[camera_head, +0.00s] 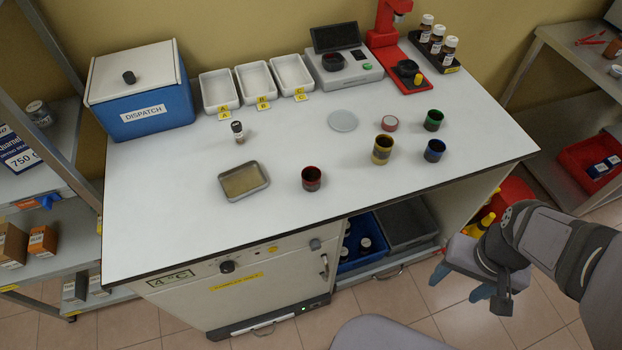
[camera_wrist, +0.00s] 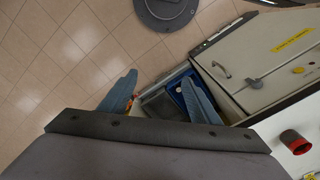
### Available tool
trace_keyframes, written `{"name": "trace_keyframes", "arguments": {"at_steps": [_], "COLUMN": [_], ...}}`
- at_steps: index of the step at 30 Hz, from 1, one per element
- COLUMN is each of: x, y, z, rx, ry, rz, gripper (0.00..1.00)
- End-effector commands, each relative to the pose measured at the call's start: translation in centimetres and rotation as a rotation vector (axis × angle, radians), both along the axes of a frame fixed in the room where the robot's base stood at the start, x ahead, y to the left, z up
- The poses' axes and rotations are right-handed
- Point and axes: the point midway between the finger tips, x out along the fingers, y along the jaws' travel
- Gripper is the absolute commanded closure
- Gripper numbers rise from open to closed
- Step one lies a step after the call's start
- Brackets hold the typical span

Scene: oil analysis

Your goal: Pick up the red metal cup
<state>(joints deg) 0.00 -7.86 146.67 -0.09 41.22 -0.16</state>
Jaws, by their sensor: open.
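The red metal cup (camera_head: 311,179) stands upright near the front edge of the white table, right of a shallow metal tray. It has a red rim and a dark inside. In the wrist view the red cup (camera_wrist: 294,141) shows at the lower right, on the table top. My gripper (camera_head: 456,283) is in front of the table at the right, below the level of the table top and well apart from the cup. Its two blue fingers are spread, with nothing between them; the wrist view shows the open gripper (camera_wrist: 160,95) over the floor and lower shelf.
A yellow cup (camera_head: 382,149), blue cup (camera_head: 434,151) and green cup (camera_head: 433,120) stand right of the red one. The metal tray (camera_head: 243,181) and a small vial (camera_head: 238,132) are left. A blue dispatch box (camera_head: 145,97) stands at the back left. The front table middle is clear.

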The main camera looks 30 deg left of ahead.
Motion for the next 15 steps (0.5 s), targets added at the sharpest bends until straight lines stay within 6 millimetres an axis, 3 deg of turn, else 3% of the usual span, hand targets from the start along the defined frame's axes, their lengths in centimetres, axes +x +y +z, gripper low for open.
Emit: {"name": "trace_keyframes", "arguments": {"at_steps": [5, 13, 15], "x": [0.2, 0.2, 0.3], "y": [0.0, 0.0, 0.3], "z": [1.0, 5.0, 4.8], "rx": [0.000, 0.000, -0.018], "ry": [-0.005, -0.007, 0.011], "rz": [0.000, 0.000, 0.066], "gripper": [0.43, 0.43, 0.43]}}
